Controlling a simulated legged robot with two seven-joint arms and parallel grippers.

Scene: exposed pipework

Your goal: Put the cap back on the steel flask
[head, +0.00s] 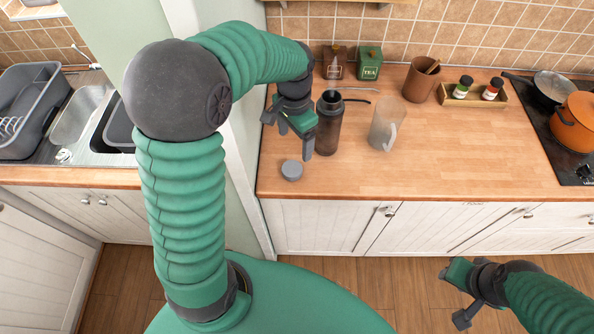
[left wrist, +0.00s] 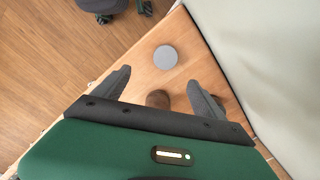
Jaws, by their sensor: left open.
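The flask (head: 329,124) stands upright on the wooden counter in the head view, dark and with its top open. Its grey round cap (head: 292,170) lies on the counter in front of it, to the left. In the left wrist view the cap (left wrist: 165,57) lies beyond the fingertips. My left gripper (head: 290,133) is open and empty, above the counter just left of the flask and behind the cap. A brown round thing (left wrist: 158,98) shows partly between its fingers; I cannot tell what it is. My right gripper (head: 461,293) is open and empty, low in front of the counter.
A clear pitcher (head: 386,124) stands right of the flask. Two canisters (head: 368,63), a brown mug (head: 421,79) and a spice rack (head: 472,93) stand behind. A stove (head: 560,140) with pots is at right. The counter's front middle is clear. A wall end (head: 240,150) borders it at left.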

